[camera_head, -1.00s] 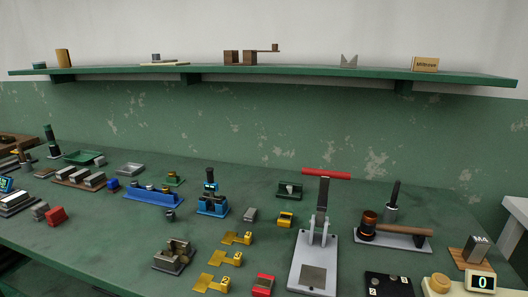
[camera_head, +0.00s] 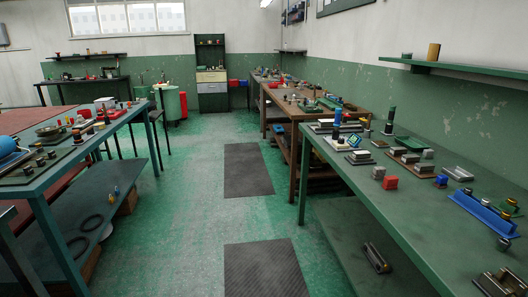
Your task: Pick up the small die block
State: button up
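The green workbench (camera_head: 400,220) on the right bears several small blocks. A red block (camera_head: 390,183) and a grey block (camera_head: 378,172) sit close together near its front edge. Steel blocks lie on a brown base (camera_head: 412,170) behind them. A dark fixture block (camera_head: 500,282) is at the bottom right, partly cut off. I cannot tell which piece is the small die block. My gripper is not in view.
A blue fixture (camera_head: 484,211) stands on the right bench. Another long bench (camera_head: 60,165) runs along the left. Between them is an open green floor with dark mats (camera_head: 248,170).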

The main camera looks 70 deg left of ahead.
aim_at(361, 154)
jog(key=u, duration=1.85)
jog(key=z, duration=2.05)
jog(key=u, duration=2.05)
jog(key=z, duration=0.3)
jog(key=i+j+z, duration=0.25)
jog(key=z, duration=0.15)
jog(key=i+j+z, duration=0.2)
jog(key=j+z, duration=0.2)
